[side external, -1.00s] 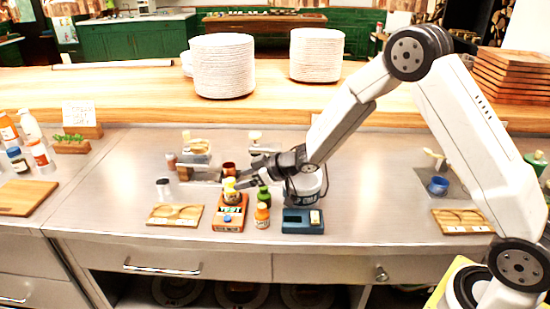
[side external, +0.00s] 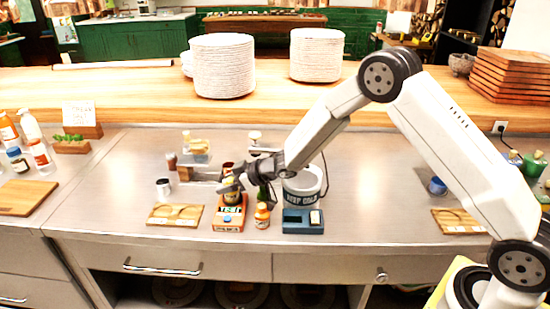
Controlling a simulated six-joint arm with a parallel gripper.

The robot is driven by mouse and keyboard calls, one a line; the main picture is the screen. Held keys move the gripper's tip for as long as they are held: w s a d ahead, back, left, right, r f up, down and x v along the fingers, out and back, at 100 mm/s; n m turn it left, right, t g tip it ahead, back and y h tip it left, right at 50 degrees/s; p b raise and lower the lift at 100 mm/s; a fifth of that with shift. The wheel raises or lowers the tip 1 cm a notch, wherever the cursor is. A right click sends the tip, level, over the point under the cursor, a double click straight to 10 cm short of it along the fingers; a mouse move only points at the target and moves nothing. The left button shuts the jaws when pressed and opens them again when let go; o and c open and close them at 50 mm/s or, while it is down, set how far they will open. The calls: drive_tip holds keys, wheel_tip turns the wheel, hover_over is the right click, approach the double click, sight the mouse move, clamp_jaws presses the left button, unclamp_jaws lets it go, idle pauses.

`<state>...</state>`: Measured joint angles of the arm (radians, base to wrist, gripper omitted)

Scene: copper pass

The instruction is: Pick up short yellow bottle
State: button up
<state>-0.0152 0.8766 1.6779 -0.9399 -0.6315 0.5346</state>
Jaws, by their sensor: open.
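The short yellow bottle (side external: 231,199) stands on the orange box marked TEST (side external: 229,225), near the front of the steel counter. My gripper (side external: 231,187) comes in from the right and is low at the bottle's top. Its jaws are open and appear to be around or just over the bottle; I cannot tell if they touch it. The gripper hides the bottle's upper part.
An orange bottle (side external: 262,215) stands right of the box, with a green bottle partly hidden behind my gripper. A blue tray (side external: 303,228) and a white BEEF COLD tub (side external: 302,190) are farther right. A wooden tray (side external: 160,215) lies left.

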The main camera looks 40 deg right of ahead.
drive_tip(key=shift+w+a+f, duration=0.2)
drive_tip(key=shift+w+f, duration=0.05)
drive_tip(key=shift+w, duration=0.15)
clamp_jaws()
idle(0.4)
